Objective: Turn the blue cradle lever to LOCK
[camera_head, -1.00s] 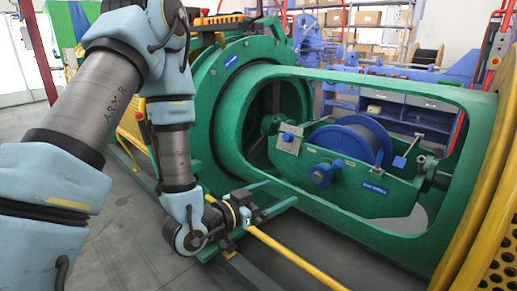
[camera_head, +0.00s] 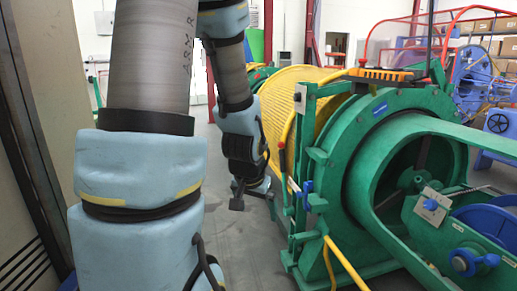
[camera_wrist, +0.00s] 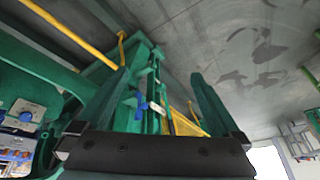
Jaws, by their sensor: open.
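A small blue lever (camera_head: 306,194) sits on the green frame left of the big ring in the head view. It also shows in the wrist view (camera_wrist: 139,106), beyond my fingers, beside a pale label strip. A blue star-shaped handle (camera_head: 472,262) is on the green cradle (camera_head: 425,240) at the lower right; I cannot tell which is the cradle lever. No LOCK marking is readable. My gripper (camera_head: 252,191) hangs left of the green frame, apart from both. In the wrist view its fingers (camera_wrist: 158,85) are spread with nothing between them.
A yellow mesh drum (camera_head: 298,105) stands behind the frame. A yellow rail (camera_head: 345,264) slopes across the front of the green base. The large green ring (camera_head: 365,160) and tube wall fill the right. Grey floor left of the frame is clear.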

